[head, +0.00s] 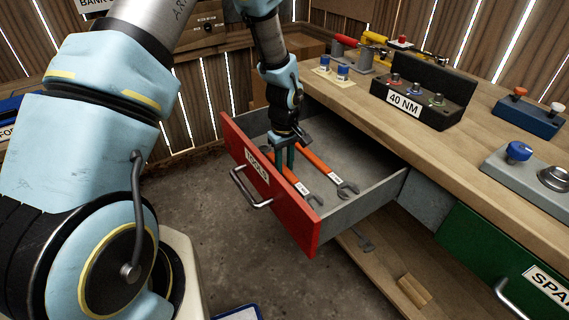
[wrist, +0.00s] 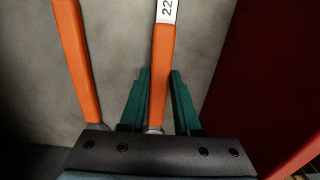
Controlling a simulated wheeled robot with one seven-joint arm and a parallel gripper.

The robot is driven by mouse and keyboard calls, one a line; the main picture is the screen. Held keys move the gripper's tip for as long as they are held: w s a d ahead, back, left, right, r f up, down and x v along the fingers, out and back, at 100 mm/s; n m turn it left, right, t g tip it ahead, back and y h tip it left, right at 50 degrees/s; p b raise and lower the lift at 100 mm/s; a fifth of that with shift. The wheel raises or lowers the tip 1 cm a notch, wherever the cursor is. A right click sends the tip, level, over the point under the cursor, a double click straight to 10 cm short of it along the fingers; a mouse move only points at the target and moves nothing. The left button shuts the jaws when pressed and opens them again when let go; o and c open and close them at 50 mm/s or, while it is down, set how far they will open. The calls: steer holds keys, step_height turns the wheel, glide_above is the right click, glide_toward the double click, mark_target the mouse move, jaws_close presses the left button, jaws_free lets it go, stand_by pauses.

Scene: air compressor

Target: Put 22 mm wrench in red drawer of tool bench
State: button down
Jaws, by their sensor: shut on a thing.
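The red drawer (head: 268,188) of the tool bench is pulled out, with its TOOLS label and handle on the front. Two orange-handled wrenches are in it. The 22 mm wrench (head: 296,184) is the one nearer the red front. In the wrist view its handle (wrist: 162,55) with the "22" label runs between the green fingers. My gripper (head: 284,168) points down inside the drawer and is shut on this wrench. The second orange wrench (head: 320,166) lies beside it, apart from the fingers. Its handle is at the left in the wrist view (wrist: 75,60).
The wooden bench top (head: 455,140) carries a 40 NM box (head: 420,100) and other button boxes. A green drawer (head: 480,250) is at the lower right. A lower shelf (head: 375,265) holds a wooden block (head: 413,290). The drawer's grey side wall (head: 365,205) stands near the wrenches.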

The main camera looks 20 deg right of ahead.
mark_target(284, 169)
steer(key=shift+f, duration=0.15)
steer(key=c, duration=0.6)
jaws_free()
step_height(284, 169, up, 11)
steer(key=shift+f+b, duration=0.1)
steer(key=shift+b, duration=1.05)
